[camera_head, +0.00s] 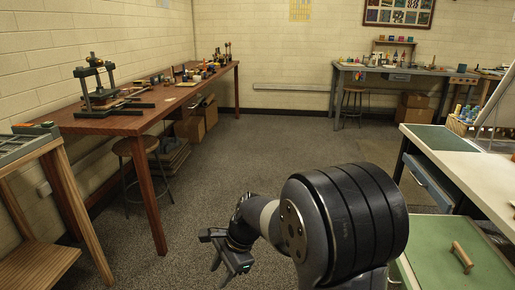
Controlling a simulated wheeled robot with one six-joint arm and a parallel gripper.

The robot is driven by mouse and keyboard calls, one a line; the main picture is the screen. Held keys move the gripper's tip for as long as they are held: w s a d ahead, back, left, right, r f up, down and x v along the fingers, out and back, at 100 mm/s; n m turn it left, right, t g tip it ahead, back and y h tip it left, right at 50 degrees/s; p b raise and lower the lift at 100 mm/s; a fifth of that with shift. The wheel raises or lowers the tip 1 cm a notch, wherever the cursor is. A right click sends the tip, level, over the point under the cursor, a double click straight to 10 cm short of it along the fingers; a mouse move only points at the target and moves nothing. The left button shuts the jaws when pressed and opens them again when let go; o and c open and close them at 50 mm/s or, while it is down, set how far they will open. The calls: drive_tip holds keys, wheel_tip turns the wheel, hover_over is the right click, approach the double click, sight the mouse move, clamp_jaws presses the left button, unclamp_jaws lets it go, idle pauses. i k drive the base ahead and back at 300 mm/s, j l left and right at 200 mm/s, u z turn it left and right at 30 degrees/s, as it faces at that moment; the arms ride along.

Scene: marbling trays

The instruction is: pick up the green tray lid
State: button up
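A green tray lid (432,248) with a wooden bar handle (461,257) lies flat at the lower right, cut off by the picture's bottom and right edges. My arm covers part of its left side. My gripper (220,270) hangs over the grey floor in the lower middle, well to the left of the lid. Its two dark fingers point down and stand apart, with nothing between them.
A white-topped bench (470,178) with a green panel (440,138) and a drawer stands at the right beyond the lid. A wooden workbench (130,122) runs along the left wall, with a stool (136,145) beside it. The middle floor is clear.

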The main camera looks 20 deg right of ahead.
sight(443, 252)
drive_tip(key=i+z, duration=0.2)
drive_tip(key=z, duration=0.25)
drive_tip(key=i+j+z, duration=0.1)
drive_tip(key=z, duration=0.35)
drive_tip(key=i+j+z, duration=0.2)
drive_tip(key=z, duration=0.25)
drive_tip(key=i+j+z, duration=0.2)
drive_tip(key=z, duration=0.3)
drive_tip(key=i+j+z, duration=0.15)
drive_tip(key=z, duration=0.3)
drive_tip(key=i+j+z, duration=0.15)
drive_tip(key=z, duration=0.3)
drive_tip(key=i+j+z, duration=0.1)
drive_tip(key=j+z, duration=0.15)
drive_tip(key=z, duration=0.2)
drive_tip(key=j+z, duration=0.25)
drive_tip(key=z, duration=0.2)
drive_tip(key=i+j+z, duration=0.15)
drive_tip(key=j+z, duration=0.5)
drive_tip(key=j, duration=0.15)
drive_tip(key=i, duration=0.05)
